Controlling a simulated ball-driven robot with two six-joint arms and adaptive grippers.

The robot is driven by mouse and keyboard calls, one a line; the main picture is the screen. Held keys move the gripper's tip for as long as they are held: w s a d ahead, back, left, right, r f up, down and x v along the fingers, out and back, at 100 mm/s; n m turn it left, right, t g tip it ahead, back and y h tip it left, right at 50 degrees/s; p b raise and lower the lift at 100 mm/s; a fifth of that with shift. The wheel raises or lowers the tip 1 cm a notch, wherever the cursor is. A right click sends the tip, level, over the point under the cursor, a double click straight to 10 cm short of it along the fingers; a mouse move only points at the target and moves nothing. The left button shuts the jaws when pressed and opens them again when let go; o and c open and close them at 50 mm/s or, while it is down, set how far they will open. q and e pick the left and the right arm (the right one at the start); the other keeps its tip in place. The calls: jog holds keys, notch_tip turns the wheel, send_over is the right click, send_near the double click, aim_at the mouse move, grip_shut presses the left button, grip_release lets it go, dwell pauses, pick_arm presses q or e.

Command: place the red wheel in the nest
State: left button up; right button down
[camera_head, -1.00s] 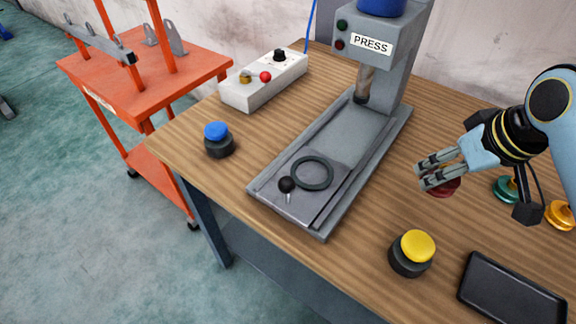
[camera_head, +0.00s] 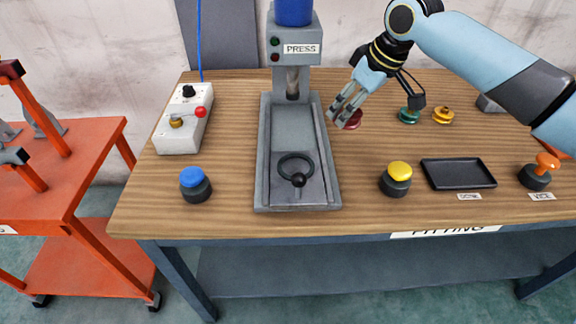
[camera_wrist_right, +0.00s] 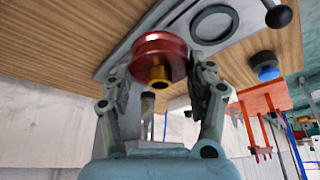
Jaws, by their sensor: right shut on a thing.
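The red wheel (camera_head: 353,121) is in my right gripper (camera_head: 341,117), just right of the press slide and partly hidden by the fingers. In the right wrist view, the red wheel (camera_wrist_right: 157,48) sits between the fingertips of the gripper (camera_wrist_right: 159,78), its brass hub towards the camera. I cannot tell its height over the table. The dark ring, apparently the nest (camera_head: 281,168), lies on the slide plate at the near end of the press and looks empty. It also shows in the wrist view (camera_wrist_right: 194,27). My left gripper is out of view.
The grey press (camera_head: 302,48) stands behind the ring. A black-knobbed handle (camera_head: 298,180) rises at the ring's near edge. Blue (camera_head: 193,178) and yellow (camera_head: 400,171) buttons flank the slide. Green (camera_head: 409,116) and yellow (camera_head: 443,116) wheels and a black tray (camera_head: 458,174) are to the right.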

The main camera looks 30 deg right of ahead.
jog(key=w+a+f, duration=0.1)
jog(key=a+f, duration=0.1)
jog(key=a, duration=0.1)
jog(key=w+a+f+p, duration=0.1)
jog(key=a+f, duration=0.1)
jog(key=a, duration=0.1)
jog(key=w+a+f, duration=0.1)
jog(key=a, duration=0.3)
jog(key=shift+a+f, duration=0.1)
jog(key=shift+f, duration=0.3)
jog(key=shift+w+a+f+p, duration=0.1)
jog(key=shift+a+f+p, duration=0.2)
jog(key=shift+a+f, duration=0.1)
notch_tip(320, 180, down, 3)
jog(key=shift+f, duration=0.15)
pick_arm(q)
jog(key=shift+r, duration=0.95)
pick_arm(e)
jog(key=shift+f, duration=0.3)
jog(key=shift+f, duration=0.1)
jog(key=shift+c, duration=2.1)
grip_release()
